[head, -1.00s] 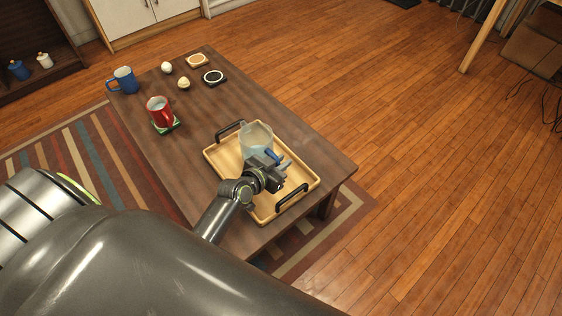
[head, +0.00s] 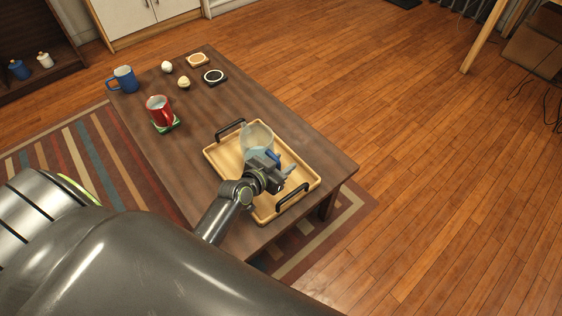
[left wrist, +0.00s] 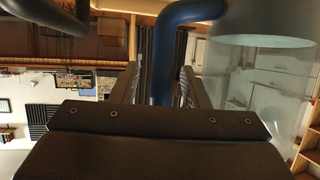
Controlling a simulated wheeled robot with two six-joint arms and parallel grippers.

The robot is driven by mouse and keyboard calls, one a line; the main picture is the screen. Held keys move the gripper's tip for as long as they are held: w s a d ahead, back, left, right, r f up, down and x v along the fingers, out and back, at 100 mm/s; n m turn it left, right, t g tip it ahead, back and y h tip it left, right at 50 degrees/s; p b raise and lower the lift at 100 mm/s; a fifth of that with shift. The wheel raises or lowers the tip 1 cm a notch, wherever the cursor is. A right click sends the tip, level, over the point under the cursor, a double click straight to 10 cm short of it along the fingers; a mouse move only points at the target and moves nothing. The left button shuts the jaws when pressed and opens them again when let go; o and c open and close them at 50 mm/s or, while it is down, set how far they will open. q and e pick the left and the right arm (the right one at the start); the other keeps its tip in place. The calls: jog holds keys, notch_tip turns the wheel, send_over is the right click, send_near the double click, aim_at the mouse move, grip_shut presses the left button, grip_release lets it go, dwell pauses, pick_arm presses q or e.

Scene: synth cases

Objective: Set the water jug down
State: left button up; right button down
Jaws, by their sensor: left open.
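The water jug (head: 257,136) is clear with a blue handle (head: 272,155) and stands at the tray, seemingly upright. The gripper hides its lower part, so I cannot see its base touching the tray. My left gripper (head: 281,166) is at the handle, on the jug's near side. In the left wrist view the blue handle (left wrist: 165,65) lies between the two fingers (left wrist: 158,92), with gaps at its sides, so the gripper is open around it. The clear jug body (left wrist: 265,75) fills the right of that view. My right gripper is not in view.
The wooden tray (head: 222,158) with black handles lies on the near end of the dark table (head: 190,140). A red mug (head: 159,111) on a green coaster, a blue mug (head: 123,79), two small round items and two coasters stand farther back.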

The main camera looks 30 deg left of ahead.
pick_arm(q)
jog(key=p+v, duration=0.1)
jog(key=v, duration=1.6)
jog(key=shift+s, duration=0.2)
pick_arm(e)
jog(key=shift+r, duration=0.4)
